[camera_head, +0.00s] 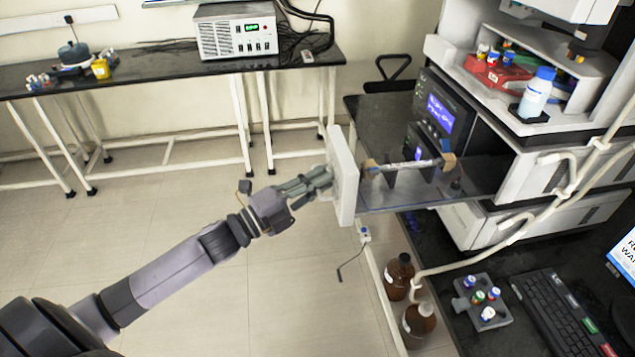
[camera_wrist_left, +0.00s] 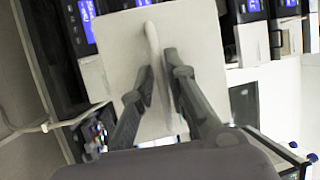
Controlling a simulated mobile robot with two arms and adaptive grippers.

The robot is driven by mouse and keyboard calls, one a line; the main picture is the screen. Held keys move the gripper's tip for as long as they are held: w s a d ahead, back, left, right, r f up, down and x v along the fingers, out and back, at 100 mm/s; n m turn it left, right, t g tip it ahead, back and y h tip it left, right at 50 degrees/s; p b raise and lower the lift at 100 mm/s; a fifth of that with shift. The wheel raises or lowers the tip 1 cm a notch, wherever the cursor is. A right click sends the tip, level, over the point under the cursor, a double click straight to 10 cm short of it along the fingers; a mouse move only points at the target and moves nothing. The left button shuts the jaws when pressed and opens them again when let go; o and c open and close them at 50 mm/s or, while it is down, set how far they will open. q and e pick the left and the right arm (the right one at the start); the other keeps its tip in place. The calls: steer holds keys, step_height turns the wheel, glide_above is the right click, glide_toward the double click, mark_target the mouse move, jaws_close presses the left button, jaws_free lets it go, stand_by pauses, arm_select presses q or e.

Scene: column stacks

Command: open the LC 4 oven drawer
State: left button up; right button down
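The oven drawer (camera_head: 345,185) of the LC stack is pulled out, its white front panel standing well clear of the housing. Behind the panel, the drawer's tray carries a slim metallic column (camera_head: 408,164) in a holder. My left gripper (camera_head: 326,178) is at the outer face of the panel. In the left wrist view the pale upright handle (camera_wrist_left: 153,45) lies between my left gripper's two fingertips (camera_wrist_left: 157,72), which are closed in on it. In the head view the gripper hides the handle. My right gripper is in neither view.
Brown bottles (camera_head: 399,277) stand below the drawer, near a vial rack (camera_head: 482,300) and a keyboard (camera_head: 560,310). A white bottle (camera_head: 537,92) and red tray (camera_head: 497,72) sit on the stack. The floor left of the drawer is free.

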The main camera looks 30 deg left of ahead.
arm_select(q)
steer(key=shift+r, duration=0.1)
steer(key=v, duration=1.2)
stand_by(0.5)
steer(key=a+f+n+g+y, duration=0.1)
steer(key=a+f+n+y, duration=0.3)
steer(key=f, duration=0.5)
steer(key=a+f+n+y, duration=0.4)
steer(key=a+f+n, duration=0.1)
steer(key=f, duration=0.5)
steer(key=s+f+n+g+y, duration=0.1)
steer(key=s+f+n+g, duration=0.15)
steer(key=f, duration=0.65)
steer(key=s+f+n+g+y, duration=0.2)
steer(key=s+f+n, duration=0.15)
steer(key=f, duration=0.55)
steer(key=s+d+f+n+g, duration=0.2)
steer(key=s+f, duration=0.4)
steer(key=f, duration=0.1)
steer(key=s+d+f+n+g, duration=0.1)
steer(key=s+d+f+g, duration=0.15)
steer(key=s+f, duration=0.4)
steer(key=s+d+f+n+g, duration=0.1)
steer(key=s+d+f+g, duration=0.2)
steer(key=s+d+f, duration=0.2)
steer(key=s+d+f+n+g, duration=0.2)
steer(key=s+d+f, duration=0.3)
steer(key=s, duration=0.7)
steer(key=shift+d+g+h, duration=0.3)
steer(key=shift+d+g, duration=0.3)
